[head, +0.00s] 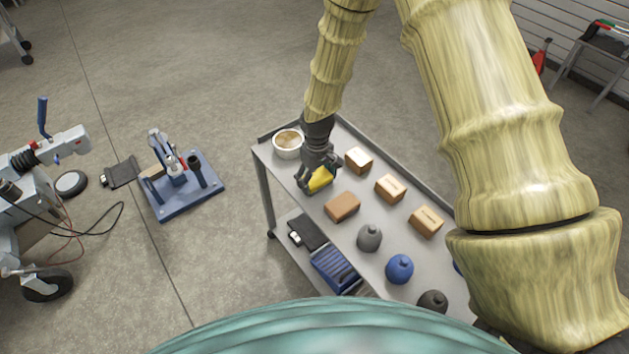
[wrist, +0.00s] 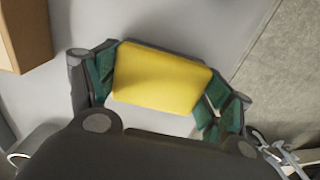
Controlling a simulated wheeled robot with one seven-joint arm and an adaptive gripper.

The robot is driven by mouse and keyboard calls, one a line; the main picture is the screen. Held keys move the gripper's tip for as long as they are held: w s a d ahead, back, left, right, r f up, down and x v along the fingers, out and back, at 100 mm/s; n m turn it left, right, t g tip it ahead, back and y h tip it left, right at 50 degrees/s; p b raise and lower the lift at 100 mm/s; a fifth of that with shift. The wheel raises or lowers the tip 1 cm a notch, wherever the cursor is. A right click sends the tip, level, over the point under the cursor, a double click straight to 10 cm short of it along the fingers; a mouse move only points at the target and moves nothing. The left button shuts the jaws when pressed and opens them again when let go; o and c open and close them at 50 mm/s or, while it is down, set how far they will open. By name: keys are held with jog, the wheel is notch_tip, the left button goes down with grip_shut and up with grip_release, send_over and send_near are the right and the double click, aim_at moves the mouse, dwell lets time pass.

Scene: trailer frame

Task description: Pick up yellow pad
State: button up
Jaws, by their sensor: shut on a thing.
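The yellow pad (head: 320,179) is at my gripper (head: 316,177), over the far left part of the grey cart's top (head: 300,163). In the wrist view the yellow pad (wrist: 160,78) is a flat block with rounded corners. It lies between the two green-padded fingers of my gripper (wrist: 158,88), which touch its left and right ends. My gripper is shut on the pad. I cannot tell whether the pad still rests on the cart top or is slightly above it.
A white bowl (head: 288,142) stands behind the gripper. A brown block (head: 342,206) and several boxes, one of them here (head: 358,160), are to the right. A blue fixture (head: 182,188) is on the floor.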

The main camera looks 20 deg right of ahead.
aim_at(316, 178)
jog(key=shift+r, duration=0.4)
jog(key=r, duration=0.2)
jog(key=shift+s+a+r, duration=0.15)
jog(key=shift+s+r, duration=0.1)
jog(key=shift+r, duration=0.15)
jog(key=s+a, duration=0.4)
jog(key=s, duration=0.2)
jog(key=s+a+r+b, duration=0.1)
jog(key=s+a, duration=0.2)
jog(key=s, duration=0.4)
jog(key=shift+s+a+r+b, duration=0.15)
jog(key=shift+a+r+b, duration=0.05)
jog(key=shift+a+b, duration=0.15)
